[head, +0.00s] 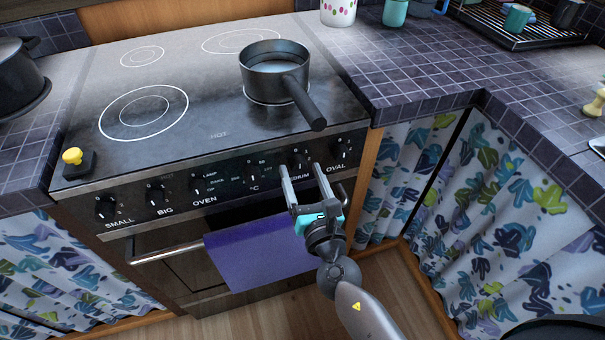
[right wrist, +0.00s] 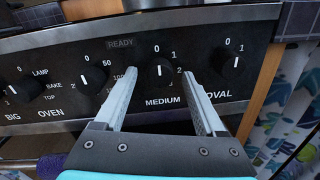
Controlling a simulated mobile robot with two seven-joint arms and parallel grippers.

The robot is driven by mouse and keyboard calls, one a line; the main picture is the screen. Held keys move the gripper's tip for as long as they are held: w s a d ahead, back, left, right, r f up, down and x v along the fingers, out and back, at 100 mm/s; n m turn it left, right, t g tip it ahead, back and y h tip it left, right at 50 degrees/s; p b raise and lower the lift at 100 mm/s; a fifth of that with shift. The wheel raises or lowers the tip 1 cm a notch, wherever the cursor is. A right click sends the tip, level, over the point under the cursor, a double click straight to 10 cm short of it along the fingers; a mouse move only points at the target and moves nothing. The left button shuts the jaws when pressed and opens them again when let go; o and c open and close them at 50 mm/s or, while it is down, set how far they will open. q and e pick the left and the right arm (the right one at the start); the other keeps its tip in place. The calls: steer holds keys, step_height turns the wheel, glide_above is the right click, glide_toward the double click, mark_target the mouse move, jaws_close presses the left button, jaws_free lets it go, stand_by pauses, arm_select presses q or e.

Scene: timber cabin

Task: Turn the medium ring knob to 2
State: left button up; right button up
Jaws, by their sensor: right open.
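The medium ring knob (right wrist: 160,75) is a black dial with a white mark on the stove's front panel, above the label MEDIUM. In the right wrist view its mark points about straight up, toward the 0; the 1 and 2 lie to its right. In the head view the knob (head: 299,160) is partly covered by my gripper. My right gripper (head: 301,170) is open, with one finger on each side of the knob in the picture. In the right wrist view both fingers (right wrist: 160,75) look clear of the knob's sides. My left gripper is out of view.
The OVAL knob (head: 341,148) is close on the right and the oven temperature knob (head: 254,172) on the left. A saucepan (head: 273,68) stands on the hob with its handle toward the front edge. A purple towel (head: 255,255) hangs on the oven handle below.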

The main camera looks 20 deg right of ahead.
jaws_close()
stand_by(0.6)
